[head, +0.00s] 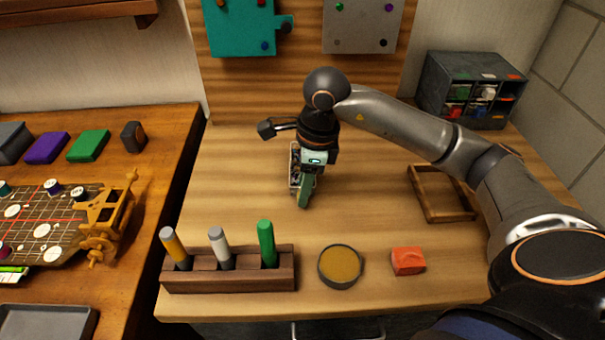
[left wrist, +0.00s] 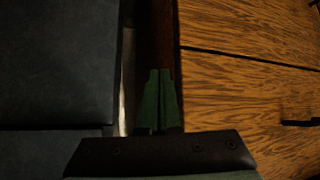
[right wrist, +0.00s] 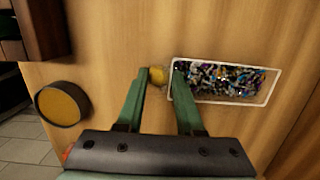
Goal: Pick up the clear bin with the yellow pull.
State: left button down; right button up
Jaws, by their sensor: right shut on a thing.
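The clear bin (right wrist: 262,95) is full of small mixed parts, and its yellow pull (right wrist: 158,76) is on its left end in the right wrist view. My right gripper (right wrist: 158,85) has its green fingers on either side of the pull and is shut on it. In the head view the bin (head: 294,168) is partly hidden behind my right gripper (head: 304,200), over the middle of the table. I cannot tell whether the bin touches the table. My left gripper (left wrist: 158,80) shows only in the left wrist view, with its fingers together and nothing seen between them.
A pen block (head: 228,282), a round tin (head: 340,266) and a red block (head: 408,261) stand along the front. A wooden frame (head: 440,193) is at right, and a small-parts cabinet (head: 470,90) is at the back right. The table left of the bin is clear.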

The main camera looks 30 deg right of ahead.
grip_shut()
jog(key=shift+r, duration=0.1)
